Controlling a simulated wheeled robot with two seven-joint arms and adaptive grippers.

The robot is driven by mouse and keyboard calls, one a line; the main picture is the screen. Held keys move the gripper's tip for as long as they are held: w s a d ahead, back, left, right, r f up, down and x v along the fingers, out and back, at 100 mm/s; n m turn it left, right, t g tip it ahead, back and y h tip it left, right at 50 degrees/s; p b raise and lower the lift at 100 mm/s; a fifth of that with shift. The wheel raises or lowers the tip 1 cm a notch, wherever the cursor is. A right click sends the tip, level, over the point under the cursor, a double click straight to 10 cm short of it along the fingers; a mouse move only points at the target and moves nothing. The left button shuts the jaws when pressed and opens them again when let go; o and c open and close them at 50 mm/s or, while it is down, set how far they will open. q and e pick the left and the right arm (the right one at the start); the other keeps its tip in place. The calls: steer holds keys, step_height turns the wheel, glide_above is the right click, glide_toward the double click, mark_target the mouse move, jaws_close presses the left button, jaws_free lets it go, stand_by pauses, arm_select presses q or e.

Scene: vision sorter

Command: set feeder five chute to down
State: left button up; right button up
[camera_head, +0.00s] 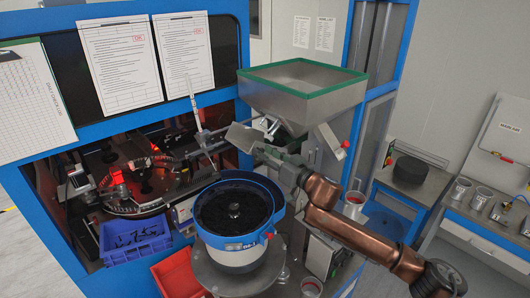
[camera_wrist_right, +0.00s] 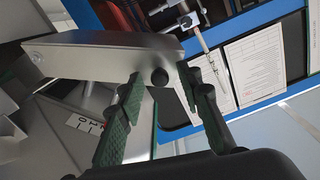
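The feeder chute (camera_head: 243,137) is a grey metal plate sticking out to the left below the green-rimmed hopper (camera_head: 350,85); it looks slightly tilted. My right gripper (camera_head: 266,143) is at the chute's hopper-side end. In the right wrist view, the chute (camera_wrist_right: 85,55) crosses in front of the fingertips, with a dark round knob at its near end. My right gripper (camera_wrist_right: 160,90) has its green-padded fingers apart, on either side of this knob; I cannot tell whether they touch it. My left gripper is not in view.
A blue-rimmed bowl feeder (camera_head: 235,255) stands below the chute. A blue bin (camera_head: 130,252) and a red bin (camera_head: 178,275) are beside it. A blue-framed machine (camera_head: 190,112) with a lit turntable is behind. A bench (camera_head: 480,225) with metal cups is at right.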

steer(key=shift+c, duration=0.3)
jaws_close()
stand_by(0.5)
